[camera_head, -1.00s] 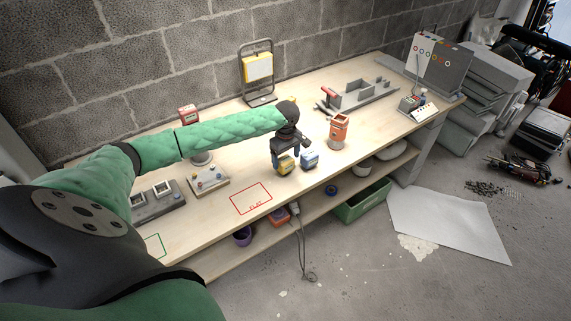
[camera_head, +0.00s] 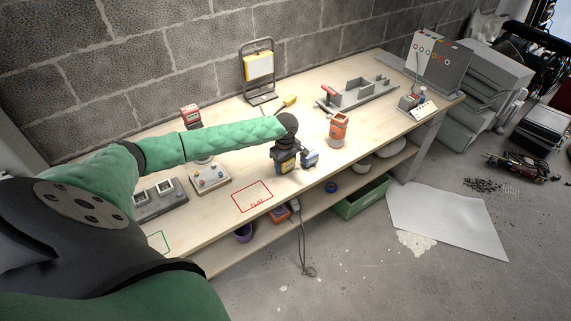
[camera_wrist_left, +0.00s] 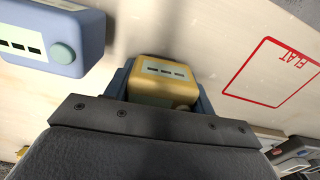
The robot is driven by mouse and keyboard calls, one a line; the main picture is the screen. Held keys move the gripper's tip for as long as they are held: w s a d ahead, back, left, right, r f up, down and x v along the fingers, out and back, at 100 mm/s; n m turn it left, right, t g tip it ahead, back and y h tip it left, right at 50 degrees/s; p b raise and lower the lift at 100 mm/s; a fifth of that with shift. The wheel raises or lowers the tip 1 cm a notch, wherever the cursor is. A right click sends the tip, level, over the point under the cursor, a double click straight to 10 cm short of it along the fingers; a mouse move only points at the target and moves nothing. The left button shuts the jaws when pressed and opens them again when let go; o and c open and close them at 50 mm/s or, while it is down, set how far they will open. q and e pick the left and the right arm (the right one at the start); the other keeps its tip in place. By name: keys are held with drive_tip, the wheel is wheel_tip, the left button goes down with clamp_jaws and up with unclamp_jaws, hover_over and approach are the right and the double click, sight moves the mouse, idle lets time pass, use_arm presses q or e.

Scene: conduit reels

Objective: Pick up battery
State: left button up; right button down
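A yellow battery (camera_head: 285,167) with small dark windows stands on the workbench (camera_head: 222,228), under my left gripper (camera_head: 285,163). In the left wrist view the yellow battery (camera_wrist_left: 165,82) sits between the blue-grey fingers of my left gripper (camera_wrist_left: 163,95). The fingers are close along both its sides; whether they press on it I cannot tell. A blue battery (camera_head: 310,159) stands just right of it, apart from the fingers, and shows at the upper left of the left wrist view (camera_wrist_left: 50,35). My right gripper is not in view.
A red rectangle marked FLAT (camera_head: 252,196) lies left of the batteries on bare bench. An orange container (camera_head: 338,128) stands to the right. A control box with knobs (camera_head: 210,176) is at left. A yellow lamp (camera_head: 259,66) and a grey fixture (camera_head: 358,93) stand further back.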

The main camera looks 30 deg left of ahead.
use_arm(q)
drive_tip(key=shift+c, duration=0.3)
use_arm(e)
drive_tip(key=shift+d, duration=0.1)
use_arm(q)
drive_tip(key=shift+r, duration=0.15)
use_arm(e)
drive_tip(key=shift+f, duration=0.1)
